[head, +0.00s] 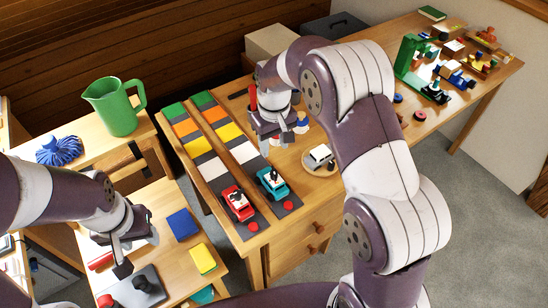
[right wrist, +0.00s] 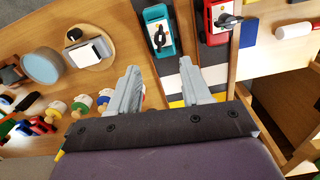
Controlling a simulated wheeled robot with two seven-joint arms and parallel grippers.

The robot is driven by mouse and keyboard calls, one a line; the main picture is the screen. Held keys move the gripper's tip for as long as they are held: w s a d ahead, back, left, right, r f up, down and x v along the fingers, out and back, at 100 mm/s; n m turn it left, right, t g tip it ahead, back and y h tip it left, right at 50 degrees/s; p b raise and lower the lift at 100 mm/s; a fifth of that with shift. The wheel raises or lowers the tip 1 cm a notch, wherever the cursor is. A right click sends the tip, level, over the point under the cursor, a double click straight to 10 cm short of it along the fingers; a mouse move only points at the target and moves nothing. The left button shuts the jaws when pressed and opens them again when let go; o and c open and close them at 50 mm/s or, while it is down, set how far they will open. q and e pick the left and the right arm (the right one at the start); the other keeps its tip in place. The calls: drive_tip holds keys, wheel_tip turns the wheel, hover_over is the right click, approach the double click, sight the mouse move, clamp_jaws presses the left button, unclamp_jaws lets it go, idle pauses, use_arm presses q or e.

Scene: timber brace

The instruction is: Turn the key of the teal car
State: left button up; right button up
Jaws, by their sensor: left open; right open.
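The teal car (head: 266,188) stands at the near end of the right lane of the striped board, beside the red car (head: 238,208). It also shows at the top of the right wrist view (right wrist: 153,14), where a dark key (right wrist: 159,38) sits on it. My right gripper (head: 272,142) is above the lanes, beyond the teal car. In the right wrist view its spread fingers (right wrist: 160,68) are empty and point toward the teal car, apart from it. My left gripper (head: 124,262) is open and empty over the low table at the left.
A round wooden plate (head: 309,165) with a white and dark object is right of the lanes. Red buttons (head: 284,206) sit at the lane ends. A green pitcher (head: 115,107) stands at the left. Toys crowd the far right table. My right forearm covers much of the middle.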

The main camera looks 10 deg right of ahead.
sight(274, 171)
drive_tip(key=shift+r, duration=0.5)
wheel_tip(274, 171, down, 4)
drive_tip(key=b, duration=0.5)
drive_tip(key=shift+r, duration=0.2)
wheel_tip(274, 171, down, 9)
drive_tip(key=shift+f+p, duration=0.1)
drive_tip(key=shift+p, duration=0.2)
clamp_jaws()
